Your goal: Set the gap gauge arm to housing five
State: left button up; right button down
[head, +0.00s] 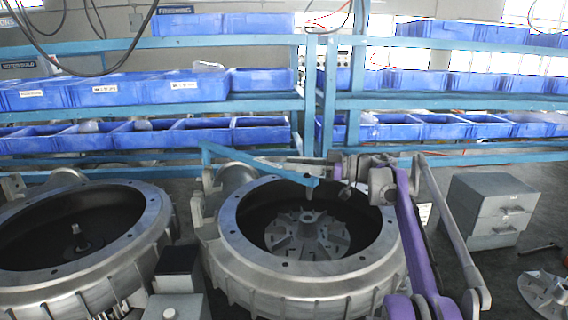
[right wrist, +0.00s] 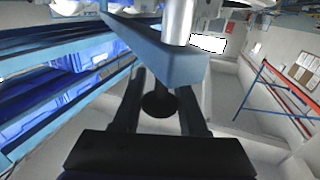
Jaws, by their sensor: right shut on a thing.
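The blue gauge arm (head: 262,166) reaches right from its bend near the shelf frame. Its free end, with a short downward pin (head: 310,193), is over the open round housing (head: 226,222) that holds a finned impeller (head: 305,232). My right gripper (head: 336,172) is at this free end. In the right wrist view the gauge arm's blue end (right wrist: 165,58) crosses above my right gripper (right wrist: 158,108), with a dark knob (right wrist: 158,102) between the fingers. The gripper is shut on the gauge arm's end; the exact contact is hard to see. My left gripper is out of view.
Another open housing (head: 148,215) without an impeller stands at the left. A grey drawer box (head: 490,210) and a loose finned part (head: 548,290) are at the right. Shelves with blue bins (head: 262,130) run behind. No housing number is readable.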

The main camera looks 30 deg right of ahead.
jog(key=shift+d+r, duration=0.2)
dwell(0.4)
jog(key=c, duration=0.7)
grip_release()
jog(key=shift+d, duration=0.1)
jog(key=shift+o, duration=1.3)
jog(key=shift+w+d+f, duration=0.15)
jog(key=shift+w+f, duration=0.05)
jog(key=shift+s, duration=0.15)
jog(key=v, duration=1)
jog(key=shift+s+d+b, duration=0.15)
jog(key=shift+d+b, duration=0.05)
jog(key=shift+b, duration=0.25)
